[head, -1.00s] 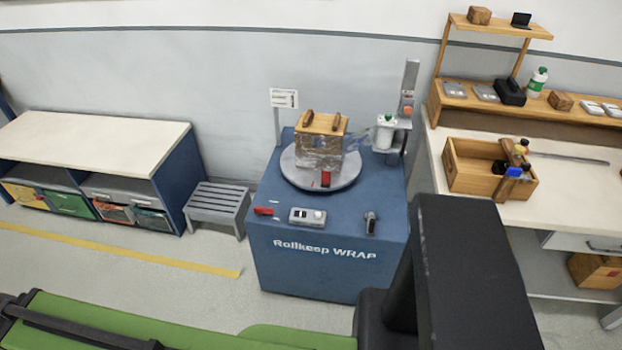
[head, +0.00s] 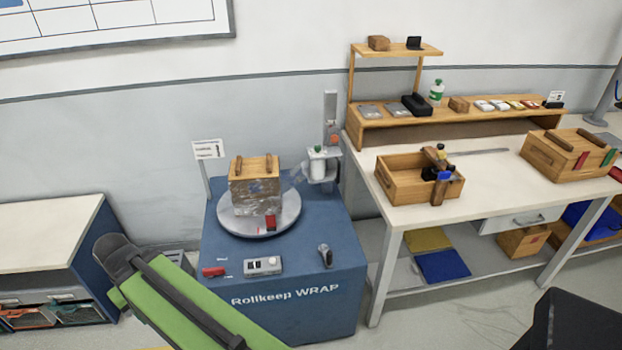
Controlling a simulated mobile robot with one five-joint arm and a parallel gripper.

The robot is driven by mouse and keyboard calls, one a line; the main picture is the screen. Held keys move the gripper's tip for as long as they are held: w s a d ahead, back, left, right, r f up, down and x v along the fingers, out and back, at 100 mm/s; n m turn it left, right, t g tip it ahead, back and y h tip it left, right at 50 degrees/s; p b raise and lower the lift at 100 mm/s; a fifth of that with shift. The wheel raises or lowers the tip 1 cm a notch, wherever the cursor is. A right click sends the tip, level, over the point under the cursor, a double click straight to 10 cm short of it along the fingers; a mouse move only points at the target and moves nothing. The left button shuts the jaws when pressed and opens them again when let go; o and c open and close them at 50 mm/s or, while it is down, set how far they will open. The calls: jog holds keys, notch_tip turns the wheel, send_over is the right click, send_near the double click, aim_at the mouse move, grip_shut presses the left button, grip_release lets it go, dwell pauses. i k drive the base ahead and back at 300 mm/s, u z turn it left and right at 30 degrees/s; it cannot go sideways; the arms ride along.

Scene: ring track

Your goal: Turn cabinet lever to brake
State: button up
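The blue cabinet (head: 330,290) marked "Rollkeep WRAP" stands at centre left in the head view. A small red lever (head: 213,271) lies near the left front of its top, roughly crosswise, with small white marks beside it. The marks are too small to read. A grey control box (head: 262,266) and a dark upright handle (head: 325,254) are to its right. Behind them, a grey turntable (head: 284,225) bears a wooden box (head: 254,186) partly wrapped in film. A red piece (head: 270,222) is at the turntable's front. My green arm crosses the lower left; my gripper does not show.
A post with a film roll (head: 318,165) rises at the cabinet's back right. A workbench (head: 480,178) with a wooden tool tray (head: 410,195) stands to the right. A low white-topped shelf unit (head: 45,235) is at left. A sign (head: 208,149) stands behind the cabinet.

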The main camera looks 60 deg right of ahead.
aim_at(209, 273)
jog(key=z, duration=0.9)
jog(key=k, duration=0.9)
jog(key=u, duration=0.15)
jog(key=i, duration=0.85)
jog(key=z, duration=0.4)
jog(key=k, duration=0.1)
jog(key=u, duration=2.35)
jog(key=i, duration=0.3)
jog(key=u, duration=0.15)
